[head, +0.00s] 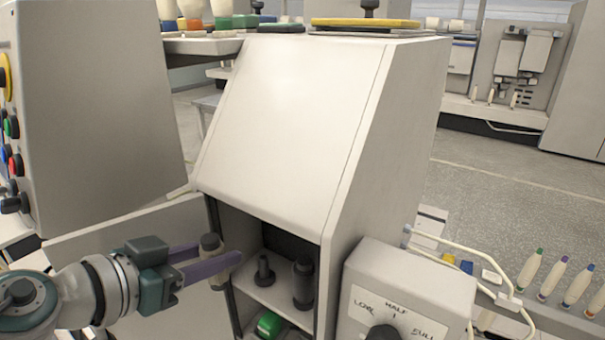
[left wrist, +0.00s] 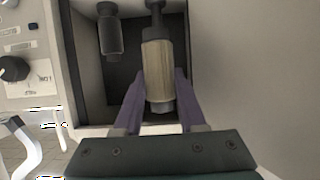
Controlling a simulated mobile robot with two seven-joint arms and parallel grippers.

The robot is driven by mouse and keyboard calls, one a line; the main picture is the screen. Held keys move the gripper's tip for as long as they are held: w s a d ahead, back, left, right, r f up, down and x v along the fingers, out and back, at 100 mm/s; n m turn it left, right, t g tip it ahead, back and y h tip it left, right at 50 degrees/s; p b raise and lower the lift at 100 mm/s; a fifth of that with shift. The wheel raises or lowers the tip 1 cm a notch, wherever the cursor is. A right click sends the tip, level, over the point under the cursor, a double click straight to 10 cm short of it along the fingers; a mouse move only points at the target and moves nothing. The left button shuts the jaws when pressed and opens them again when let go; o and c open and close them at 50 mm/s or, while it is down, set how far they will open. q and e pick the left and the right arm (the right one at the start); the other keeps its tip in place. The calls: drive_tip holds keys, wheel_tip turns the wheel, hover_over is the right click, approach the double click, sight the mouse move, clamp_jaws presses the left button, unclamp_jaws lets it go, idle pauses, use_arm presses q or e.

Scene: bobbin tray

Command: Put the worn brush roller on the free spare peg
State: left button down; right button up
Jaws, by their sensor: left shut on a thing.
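My left gripper (head: 208,262) is shut on a roller at the open front of the cabinet's compartment. In the left wrist view the roller (left wrist: 158,72) has a tan, streaked body and dark grey ends, between the two purple fingers (left wrist: 158,103). In the head view only its dark end (head: 211,243) shows clearly above the fingers. Inside the compartment stands a short dark peg (head: 264,269) with a wider foot, bare. To its right stands a thicker dark cylinder (head: 302,284), also in the left wrist view (left wrist: 110,32). My right gripper is out of view.
The light grey cabinet (head: 290,110) has side walls close around the compartment. A green object (head: 269,323) lies below the shelf. A box with a dial (head: 410,290) stands at the right of the opening. An open door panel (head: 125,235) is behind my left arm.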

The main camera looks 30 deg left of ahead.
use_arm(q)
drive_tip(key=b, duration=0.3)
hover_over(262, 258)
drive_tip(key=shift+w, duration=0.2)
drive_tip(key=shift+s+f, duration=0.1)
drive_tip(key=shift+f, duration=0.5)
drive_tip(key=shift+f, duration=0.15)
drive_tip(key=shift+f+b, duration=2.1)
drive_tip(key=shift+f, duration=0.45)
drive_tip(key=shift+c, duration=2)
unclamp_jaws()
